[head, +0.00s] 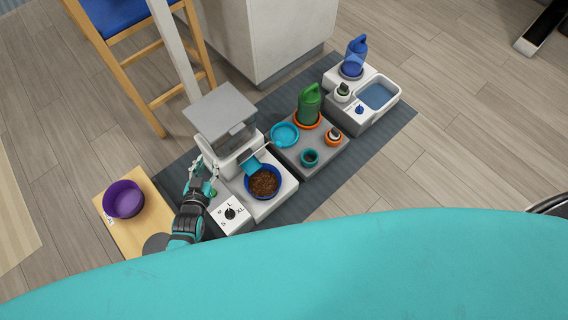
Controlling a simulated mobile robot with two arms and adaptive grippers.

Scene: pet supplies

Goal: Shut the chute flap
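The feeder (237,150) is a pale grey unit with a grey lid panel (219,111) on top. A teal chute flap (250,165) sticks out from its front, slanting down toward a blue bowl (249,190) of brown kibble (264,184). The flap appears open. My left gripper (203,172) is at the left side of the feeder, apart from the flap. Its fingers are small and partly blend with the feeder, so I cannot tell whether they are open or shut. My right gripper is out of view.
A dial box (230,214) marked with sizes stands near my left wrist. A purple bowl (123,199) sits on a wooden board at left. A middle station holds a green jug (309,104) and teal dish (285,135); a water station (378,96) stands beyond. A chair (130,60) is behind.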

